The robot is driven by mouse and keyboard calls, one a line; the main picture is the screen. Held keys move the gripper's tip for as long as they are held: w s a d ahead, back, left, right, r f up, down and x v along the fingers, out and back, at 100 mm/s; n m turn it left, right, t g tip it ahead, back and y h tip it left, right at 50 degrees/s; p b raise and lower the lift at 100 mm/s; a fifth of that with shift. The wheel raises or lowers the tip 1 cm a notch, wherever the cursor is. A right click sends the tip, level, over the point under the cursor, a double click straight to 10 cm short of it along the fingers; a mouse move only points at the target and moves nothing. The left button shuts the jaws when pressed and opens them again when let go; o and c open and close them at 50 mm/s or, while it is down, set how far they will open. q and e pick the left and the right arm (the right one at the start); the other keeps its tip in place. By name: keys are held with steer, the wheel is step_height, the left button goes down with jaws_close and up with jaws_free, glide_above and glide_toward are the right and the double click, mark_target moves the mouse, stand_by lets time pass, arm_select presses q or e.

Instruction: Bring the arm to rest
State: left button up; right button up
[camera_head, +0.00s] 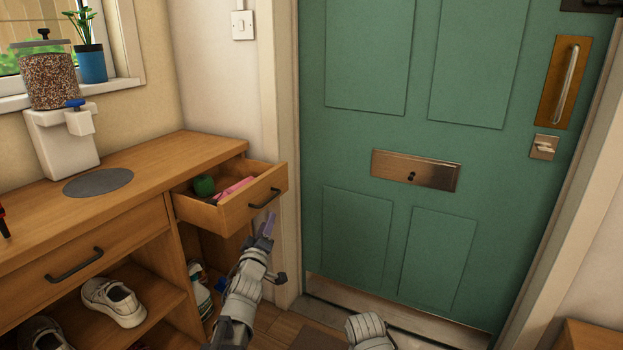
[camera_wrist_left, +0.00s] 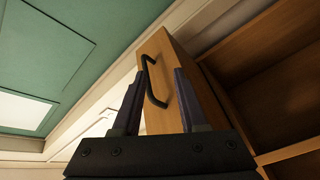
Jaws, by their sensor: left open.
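My left gripper (camera_head: 265,228) is in front of the open drawer (camera_head: 228,216) of the wooden cabinet, just below its dark handle (camera_head: 265,197). In the left wrist view the two fingers of my left gripper (camera_wrist_left: 155,100) are spread apart with nothing between them. The drawer handle (camera_wrist_left: 150,80) shows beyond the fingertips, and I cannot tell whether they touch it. A rounded white part of my other arm (camera_head: 369,331) shows at the bottom of the head view; its gripper is out of sight.
The drawer stands out and holds a green item (camera_head: 204,186) and a pink item (camera_head: 236,188). A green door (camera_head: 375,145) is behind it, shut. White shoes (camera_head: 113,301) sit on the cabinet's open shelf. A dispenser (camera_head: 62,140) stands on the cabinet top.

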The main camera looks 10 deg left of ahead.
arm_select(q)
steer(key=s+d+f+m+g+y+p, duration=0.1)
steer(key=s+d+f+m+g+p, duration=0.15)
steer(key=s+d+f+g, duration=0.35)
steer(key=s+d+f+m+g+p, duration=0.1)
steer(key=s+d+f+m+g, duration=0.25)
steer(key=f, duration=0.45)
steer(key=s+d+f+m+g+p, duration=0.15)
steer(key=s+d+m+g, duration=0.3)
steer(key=s, duration=0.55)
steer(key=s+d+f+m+g+p, duration=0.1)
steer(key=s+d+f+m+g, duration=0.15)
steer(key=s+m+g, duration=0.45)
step_height(320, 180, up, 39)
steer(key=s+n+t+p, duration=0.1)
steer(key=s+n+p, duration=0.1)
steer(key=p, duration=3.5)
steer(key=shift+s+f+t+p, duration=0.2)
steer(key=shift+s+t+p, duration=0.05)
steer(key=shift+t+p, duration=0.15)
